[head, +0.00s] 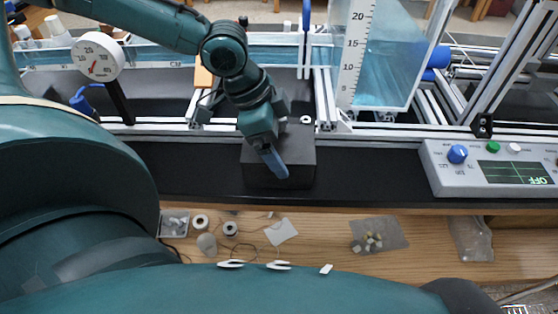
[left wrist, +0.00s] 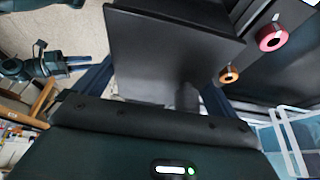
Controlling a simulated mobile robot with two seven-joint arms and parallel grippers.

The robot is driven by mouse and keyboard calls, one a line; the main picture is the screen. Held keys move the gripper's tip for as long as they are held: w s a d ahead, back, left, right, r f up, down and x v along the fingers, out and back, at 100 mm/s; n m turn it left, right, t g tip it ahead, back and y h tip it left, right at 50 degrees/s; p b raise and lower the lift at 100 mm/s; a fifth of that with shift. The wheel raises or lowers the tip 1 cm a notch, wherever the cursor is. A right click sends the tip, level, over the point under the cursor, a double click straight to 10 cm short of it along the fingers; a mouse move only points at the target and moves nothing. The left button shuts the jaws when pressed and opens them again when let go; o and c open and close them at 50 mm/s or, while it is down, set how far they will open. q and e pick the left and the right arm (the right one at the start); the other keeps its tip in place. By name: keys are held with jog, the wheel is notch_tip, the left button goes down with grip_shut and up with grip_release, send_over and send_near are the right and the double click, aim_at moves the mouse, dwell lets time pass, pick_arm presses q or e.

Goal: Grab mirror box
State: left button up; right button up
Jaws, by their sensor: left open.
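The mirror box, a plain black box (head: 300,168), sits on the black bench strip near its front edge. My left gripper (head: 274,168) reaches down over the box, with one blue finger showing against it in the head view. In the left wrist view the black box (left wrist: 165,50) fills the space ahead of the palm, between the two spread dark blue fingers (left wrist: 155,92). The jaws are open; I cannot tell whether a finger touches the box. A teal part with dark blue ends, seemingly my right gripper (left wrist: 75,65), shows small at the left of the wrist view.
A water tank with a ruler (head: 355,50) stands behind the box. A round dial gauge (head: 97,57) is at left, a control panel (head: 490,168) at right. A wooden table (head: 330,255) in front holds small parts. Orange (left wrist: 229,74) and red (left wrist: 272,38) rings show beside the box.

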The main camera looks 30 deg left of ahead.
pick_arm(q)
jog(key=shift+w+d+f, duration=0.1)
jog(key=shift+d+f, duration=0.1)
jog(key=shift+f, duration=0.25)
jog(key=c, duration=0.8)
jog(key=shift+r, duration=0.15)
